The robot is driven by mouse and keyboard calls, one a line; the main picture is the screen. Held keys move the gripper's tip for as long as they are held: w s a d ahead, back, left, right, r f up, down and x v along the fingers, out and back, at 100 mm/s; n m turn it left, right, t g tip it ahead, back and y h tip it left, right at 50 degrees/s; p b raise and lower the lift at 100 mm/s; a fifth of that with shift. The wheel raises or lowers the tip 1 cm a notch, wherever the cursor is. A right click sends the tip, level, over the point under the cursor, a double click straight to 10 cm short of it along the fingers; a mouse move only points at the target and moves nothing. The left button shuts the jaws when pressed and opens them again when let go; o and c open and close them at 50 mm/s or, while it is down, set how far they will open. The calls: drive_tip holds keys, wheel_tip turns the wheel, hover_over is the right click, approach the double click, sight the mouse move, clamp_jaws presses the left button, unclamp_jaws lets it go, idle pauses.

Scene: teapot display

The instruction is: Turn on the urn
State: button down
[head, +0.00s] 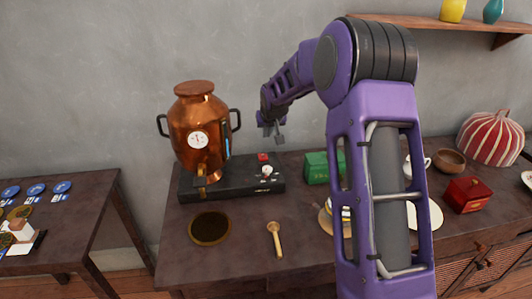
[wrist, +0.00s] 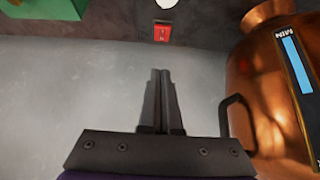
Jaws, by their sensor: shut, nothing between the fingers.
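The copper urn (head: 194,112) stands upright on a black base (head: 228,188) at the left of the dark table. It has two dark handles, a round white gauge, a blue level strip and a tap low at the front. A small red switch (head: 263,157) sits on the right part of the base, with a white round dial (head: 267,171) in front of it. My gripper (head: 273,136) is shut and empty, above and behind the switch, apart from it. In the wrist view the shut fingers (wrist: 161,75) point toward the red switch (wrist: 162,33), with the urn (wrist: 268,100) at right.
A green box (head: 317,167) stands right of the base. A dark round mat (head: 210,229) and a wooden spoon (head: 275,238) lie in front. A red box (head: 466,194) and a wooden bowl (head: 449,161) are further right. My arm hides part of the table.

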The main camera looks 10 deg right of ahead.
hover_over(264, 159)
wheel_tip(264, 159, down, 9)
drive_tip(key=shift+r+b, duration=0.1)
drive_tip(key=shift+b, duration=0.2)
drive_tip(key=shift+s+f, duration=0.15)
drive_tip(key=shift+f, duration=0.4)
drive_tip(key=shift+s+f, duration=0.15)
drive_tip(key=shift+f, duration=0.95)
drive_tip(key=shift+s+f+b, duration=0.25)
drive_tip(key=shift+f+b, duration=0.35)
drive_tip(key=shift+b, duration=0.25)
drive_tip(key=shift+r, duration=0.25)
